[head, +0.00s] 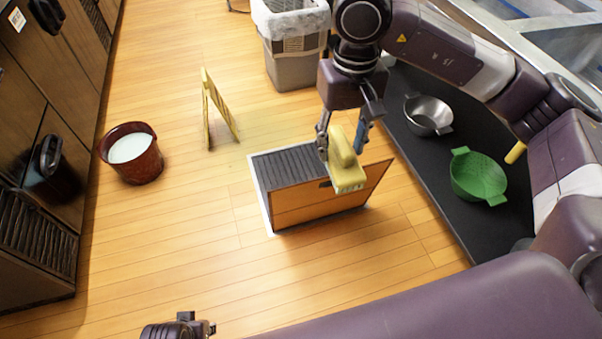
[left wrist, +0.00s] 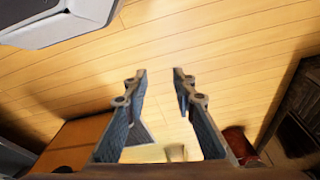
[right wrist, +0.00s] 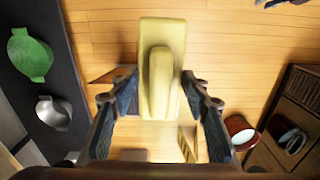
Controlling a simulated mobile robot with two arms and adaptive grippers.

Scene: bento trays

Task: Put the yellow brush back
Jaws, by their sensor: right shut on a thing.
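The yellow brush (head: 346,172) is held by my right gripper (head: 342,145), whose fingers are on either side of its raised handle. The brush hangs above the orange-fronted box with a dark ribbed top (head: 318,207), its block overlapping the box's front panel in the head view. In the right wrist view the brush (right wrist: 162,85) lies lengthwise between the two fingers. How high it is above the box I cannot tell. My left gripper (left wrist: 160,72) is empty, its fingers apart over the wooden floor; only its tip shows at the bottom of the head view.
A black counter (head: 432,160) on the right holds a metal pot (head: 428,115) and a green colander (head: 478,177). A yellow floor sign (head: 217,108), a grey bin (head: 292,62) and a red bucket with white contents (head: 132,153) stand on the floor. Open floor lies left of the box.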

